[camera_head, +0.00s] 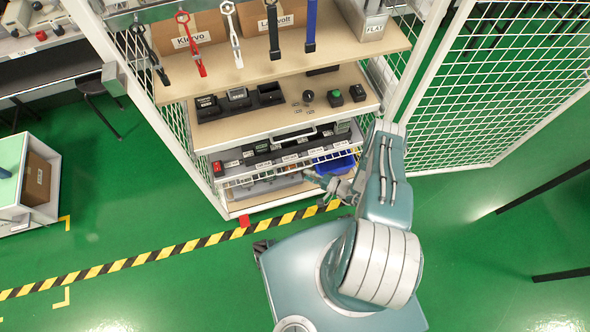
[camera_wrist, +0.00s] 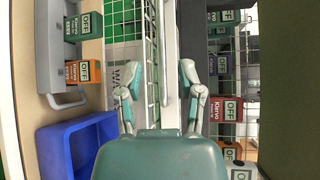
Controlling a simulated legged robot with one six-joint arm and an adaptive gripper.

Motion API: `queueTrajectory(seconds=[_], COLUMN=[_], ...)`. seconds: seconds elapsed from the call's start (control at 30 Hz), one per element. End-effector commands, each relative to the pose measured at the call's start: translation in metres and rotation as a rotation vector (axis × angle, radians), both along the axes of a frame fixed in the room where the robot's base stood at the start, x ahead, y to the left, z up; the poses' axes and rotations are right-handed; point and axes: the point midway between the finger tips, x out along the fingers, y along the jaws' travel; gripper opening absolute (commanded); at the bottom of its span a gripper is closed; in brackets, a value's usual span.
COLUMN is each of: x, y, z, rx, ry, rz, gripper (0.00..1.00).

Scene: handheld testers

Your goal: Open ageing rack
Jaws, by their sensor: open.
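The ageing rack (camera_head: 222,182) appears to be the wire-fronted shelf low in the shelving unit, with a row of labelled dark devices on it. In the wrist view, a white bar with wire mesh (camera_wrist: 169,60) runs upright between my fingers. My gripper (camera_head: 322,181) is at the right part of the rack's front; its fingers show open in the wrist view (camera_wrist: 162,72), one on each side of the bar. I cannot tell whether either finger touches it. Testers with "OFF" displays (camera_wrist: 228,108) stand on the right in the wrist view.
A blue bin (camera_wrist: 60,152) sits close to my gripper, beside a grey tray with a handle (camera_wrist: 49,70). Open mesh panels (camera_head: 480,110) flank the unit.

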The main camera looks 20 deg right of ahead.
Motion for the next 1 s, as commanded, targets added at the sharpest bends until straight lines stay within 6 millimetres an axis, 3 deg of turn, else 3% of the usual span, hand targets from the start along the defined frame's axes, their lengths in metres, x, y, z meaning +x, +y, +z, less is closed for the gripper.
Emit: queueTrajectory(seconds=[0.3, 0.7, 0.73, 0.83, 1.0], x=[0.033, 0.041, 0.041, 0.041, 0.041], y=[0.035, 0.042, 0.042, 0.042, 0.042], z=[-0.007, -0.008, -0.008, -0.008, -0.009], rx=[0.001, 0.001, 0.001, 0.001, 0.001], ry=[0.0, 0.001, 0.001, 0.001, 0.002], rz=[0.004, 0.0, 0.0, 0.0, 0.0], gripper=[0.48, 0.48, 0.44, 0.0, 0.0])
